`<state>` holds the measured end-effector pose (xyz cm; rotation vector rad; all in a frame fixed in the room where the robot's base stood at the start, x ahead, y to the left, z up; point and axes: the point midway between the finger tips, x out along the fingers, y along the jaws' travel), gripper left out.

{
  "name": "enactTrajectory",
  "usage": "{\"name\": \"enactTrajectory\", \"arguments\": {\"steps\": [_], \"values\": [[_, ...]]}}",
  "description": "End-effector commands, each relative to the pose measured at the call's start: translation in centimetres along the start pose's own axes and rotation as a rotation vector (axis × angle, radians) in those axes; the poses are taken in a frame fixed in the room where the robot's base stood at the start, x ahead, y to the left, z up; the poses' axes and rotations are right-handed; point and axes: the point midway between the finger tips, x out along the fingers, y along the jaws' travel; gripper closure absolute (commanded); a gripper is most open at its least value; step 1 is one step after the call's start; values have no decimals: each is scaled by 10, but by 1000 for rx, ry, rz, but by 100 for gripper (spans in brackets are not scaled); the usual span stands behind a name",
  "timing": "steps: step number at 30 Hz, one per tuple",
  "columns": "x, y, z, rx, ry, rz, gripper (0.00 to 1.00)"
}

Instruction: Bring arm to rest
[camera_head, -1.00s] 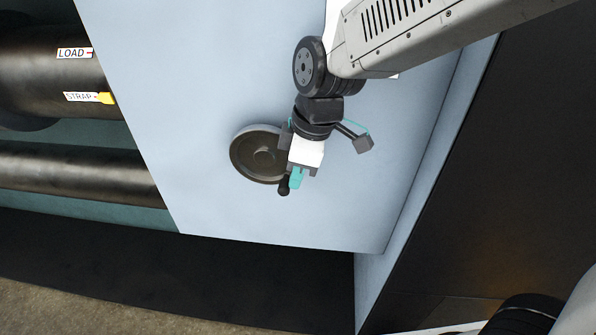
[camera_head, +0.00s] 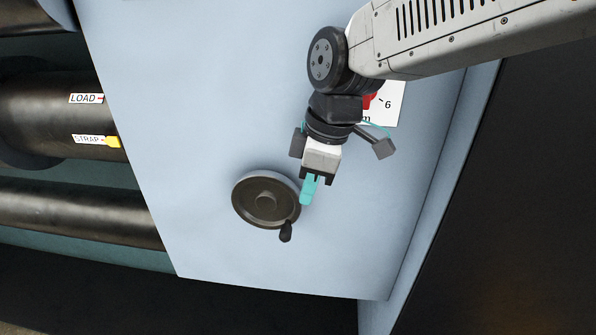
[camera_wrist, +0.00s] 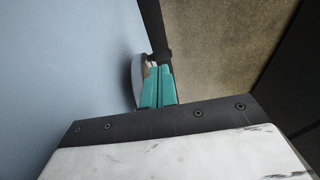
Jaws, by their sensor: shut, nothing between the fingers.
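My gripper (camera_head: 308,192) has teal fingers and is shut with nothing between them. In the head view it hangs in front of the pale blue panel, just right of the handwheel. The wrist view shows its teal fingers (camera_wrist: 157,85) together. The dark round handwheel (camera_head: 262,200) is mounted on the panel, with a black crank knob (camera_head: 286,232) at its lower right. In the wrist view the handwheel (camera_wrist: 138,80) shows edge-on behind the fingers. I cannot tell whether the fingertips touch its rim.
The pale blue panel (camera_head: 200,110) ends at a side edge on the right. Dark rollers (camera_head: 60,115) with LOAD and STRAP labels lie to the left. A white dial card with a red pointer (camera_head: 385,103) is partly hidden behind my arm. The panel below the handwheel is clear.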

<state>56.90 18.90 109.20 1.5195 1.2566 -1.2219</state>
Motion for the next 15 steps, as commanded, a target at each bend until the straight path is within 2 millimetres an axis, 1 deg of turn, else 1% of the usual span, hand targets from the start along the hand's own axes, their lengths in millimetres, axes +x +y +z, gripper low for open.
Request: {"name": "enactTrajectory", "arguments": {"steps": [2,5,8,11,14,15], "values": [[-1,0,0,10,0,0,100],[-1,-2,2,70,-8,-8,100],[5,-9,12,181,-45,-29,100],[4,-23,35,343,-91,-37,100],[-8,-37,75,565,-131,-14,100],[-13,-43,92,659,-142,0,100]]}}
